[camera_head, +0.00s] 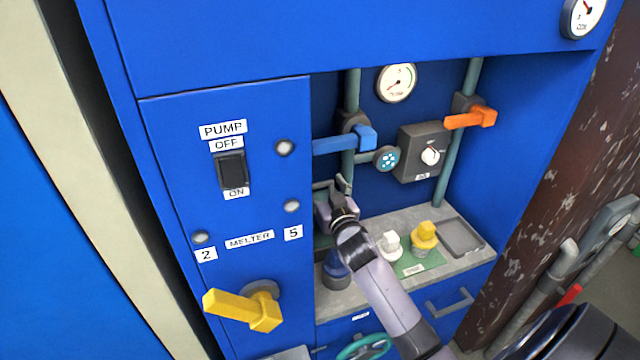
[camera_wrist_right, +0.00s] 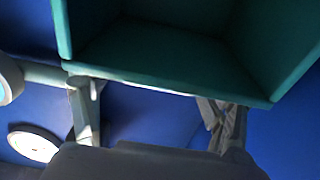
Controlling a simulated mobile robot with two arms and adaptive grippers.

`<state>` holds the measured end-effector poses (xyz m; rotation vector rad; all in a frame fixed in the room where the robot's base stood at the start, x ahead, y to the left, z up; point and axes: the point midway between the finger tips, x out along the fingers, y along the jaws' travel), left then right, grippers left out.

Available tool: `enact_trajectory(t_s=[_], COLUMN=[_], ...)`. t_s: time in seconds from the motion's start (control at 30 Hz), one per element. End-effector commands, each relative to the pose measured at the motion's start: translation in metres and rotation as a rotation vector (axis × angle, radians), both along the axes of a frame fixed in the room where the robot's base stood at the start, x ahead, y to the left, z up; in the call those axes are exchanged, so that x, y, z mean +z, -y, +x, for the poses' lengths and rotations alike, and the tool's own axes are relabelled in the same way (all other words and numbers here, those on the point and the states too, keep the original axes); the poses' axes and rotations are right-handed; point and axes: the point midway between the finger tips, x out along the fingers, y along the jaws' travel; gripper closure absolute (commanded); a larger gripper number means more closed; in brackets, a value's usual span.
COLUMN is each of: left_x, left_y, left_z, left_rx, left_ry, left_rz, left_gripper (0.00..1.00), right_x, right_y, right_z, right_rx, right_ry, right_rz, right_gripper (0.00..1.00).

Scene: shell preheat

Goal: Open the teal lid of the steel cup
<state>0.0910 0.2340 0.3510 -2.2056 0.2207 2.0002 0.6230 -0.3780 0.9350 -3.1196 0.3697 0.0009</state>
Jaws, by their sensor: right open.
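My right gripper (camera_head: 332,187) is in the recess of the blue cabinet, left of the middle, above the grey shelf (camera_head: 455,212). In the right wrist view its two fingers (camera_wrist_right: 157,105) are apart. A large teal, hollow, box-like part (camera_wrist_right: 175,88) fills the top of that view, its near edge running across between the fingertips. I cannot tell whether the fingers touch it, or whether it is the lid. The steel cup is not clearly visible. A dark grey and blue round object (camera_head: 334,272) stands below the gripper, partly hidden by my arm. My left gripper is out of view.
A blue valve handle (camera_head: 345,140) and pipes are close above the gripper. A white-topped piece (camera_head: 390,245) and a yellow-topped piece (camera_head: 424,236) stand right of my forearm, near a shallow tray (camera_head: 462,237). A yellow lever (camera_head: 243,308) sticks out at lower left.

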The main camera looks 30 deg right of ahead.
Motion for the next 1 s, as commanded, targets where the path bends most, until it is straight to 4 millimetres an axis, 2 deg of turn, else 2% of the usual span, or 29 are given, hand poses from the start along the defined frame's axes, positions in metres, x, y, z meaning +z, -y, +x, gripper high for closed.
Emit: enact_trajectory(t_s=[0.33,1.0], left_x=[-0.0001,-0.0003], left_y=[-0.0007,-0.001], left_z=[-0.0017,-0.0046], left_rx=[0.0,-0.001], left_ry=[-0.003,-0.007], left_rz=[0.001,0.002], left_gripper=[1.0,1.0], right_x=[-0.0003,-0.0004], right_y=[0.0006,0.0004], right_z=[0.0034,0.003], right_rx=[0.001,0.001], right_ry=[0.0,-0.001], right_rz=[0.0,0.0], right_gripper=[0.22,0.67])
